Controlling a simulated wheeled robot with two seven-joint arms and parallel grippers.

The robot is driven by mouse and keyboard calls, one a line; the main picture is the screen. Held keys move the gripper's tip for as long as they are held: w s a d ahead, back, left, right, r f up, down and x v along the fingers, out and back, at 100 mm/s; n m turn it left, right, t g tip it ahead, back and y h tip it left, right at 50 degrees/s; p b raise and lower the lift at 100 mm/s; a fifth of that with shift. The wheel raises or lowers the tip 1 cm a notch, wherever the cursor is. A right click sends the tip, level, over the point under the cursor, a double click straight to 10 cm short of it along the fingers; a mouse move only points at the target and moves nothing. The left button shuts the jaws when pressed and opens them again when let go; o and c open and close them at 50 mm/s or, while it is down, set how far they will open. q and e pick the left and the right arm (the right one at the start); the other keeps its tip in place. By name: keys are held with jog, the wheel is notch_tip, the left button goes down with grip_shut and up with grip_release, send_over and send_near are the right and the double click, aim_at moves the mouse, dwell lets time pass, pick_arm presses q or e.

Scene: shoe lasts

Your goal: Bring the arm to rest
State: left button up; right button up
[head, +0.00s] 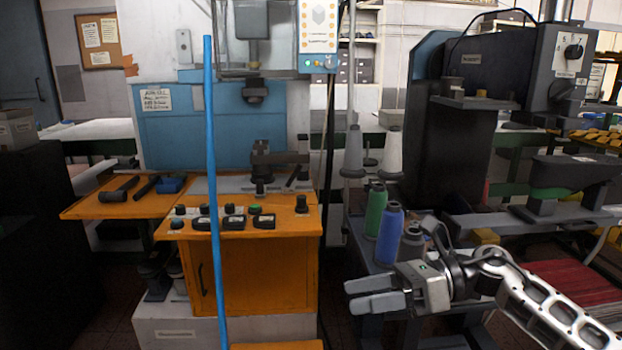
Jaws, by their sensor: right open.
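My right arm (555,310) comes in from the lower right. My right gripper (372,293) is at its end, pointing left, with its two grey fingers apart and nothing between them. It is in front of a grey stand with thread spools and to the right of the orange cabinet (248,275). My left gripper does not show in the head view.
A blue upright pole (211,180) stands in front of the orange workbench. Green (376,211) and blue (390,235) thread spools stand just behind my right gripper. A dark machine (500,65) rises behind my right arm. Floor shows between cabinet and stand.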

jog(key=s+a+f+m+t+y, duration=0.15)
jog(key=a+m+t+y, duration=0.35)
jog(key=m, duration=0.5)
jog(key=s+d+f+n+t+h, duration=0.2)
jog(key=s+f+n+h, duration=0.3)
jog(key=f+n, duration=0.3)
jog(key=s+d+f+n+t+h, duration=0.2)
jog(key=s+d+f+n+h, duration=0.3)
jog(key=n, duration=1)
jog(key=s+d+f+n+t+h, duration=0.2)
jog(key=s+d+f+n+h, duration=0.1)
jog(key=s+f+n+h, duration=0.4)
notch_tip(320, 180, down, 4)
jog(key=n, duration=0.4)
jog(key=shift+d+r+n+h, duration=0.2)
jog(key=shift+d+n+h, duration=0.1)
jog(key=shift+h, duration=0.1)
jog(key=shift+s, duration=0.1)
